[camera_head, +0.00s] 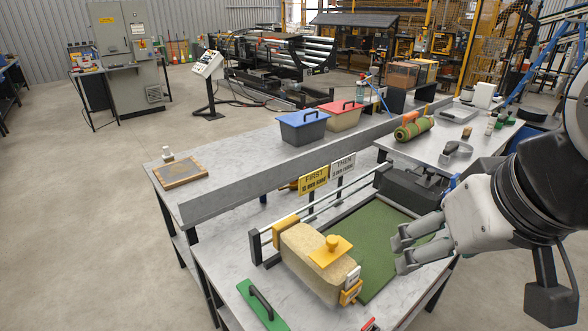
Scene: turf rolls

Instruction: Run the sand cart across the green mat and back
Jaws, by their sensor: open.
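The sand cart (312,262) is a tan, sand-filled block with a yellow top plate and knob. It sits over the left end of the green mat (380,232), beside two rails. The mat lies flat in a dark frame on the near bench. My gripper (400,252) is open and empty, to the right of the cart and above the mat. Its fingers point left toward the cart with a gap between. The mat's right part is partly hidden by my arm.
Yellow FIRST (313,181) and white THEN (343,166) signs stand behind the rails. A dark block (410,188) sits at the rails' far end. A green tool with a black handle (262,302) lies front left. Blue (303,128) and red (343,116) lidded bins stand behind.

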